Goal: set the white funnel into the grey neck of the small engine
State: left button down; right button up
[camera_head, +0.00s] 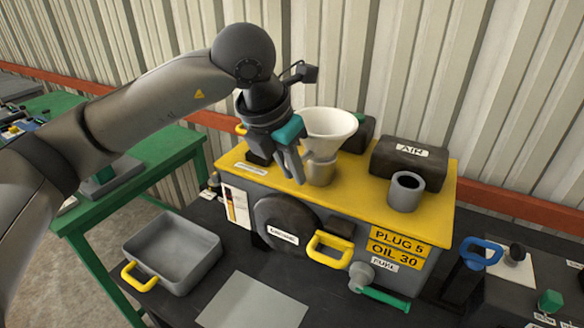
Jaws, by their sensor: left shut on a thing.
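The white funnel (330,123) is upright, wide mouth up, over the small engine's yellow top (350,193). My left gripper (293,166) reaches down from the upper left, with teal and grey fingers at the funnel's left side. It is shut on the funnel; the exact contact is partly hidden. My right gripper is not in view.
A black AIR box (409,160) and an open dark grey cylinder (406,191) stand right of the funnel. A grey tray (172,248) with a yellow handle sits at front left. A green bench (150,150) stands at left; a corrugated wall is behind.

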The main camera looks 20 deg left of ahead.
pick_arm(q)
jog(key=c, duration=0.8)
grip_release()
jog(key=v, duration=1.5)
jog(key=shift+s+r, duration=0.1)
jog(key=shift+s, duration=0.05)
notch_tip(320, 180, up, 5)
jog(key=p, duration=0.4)
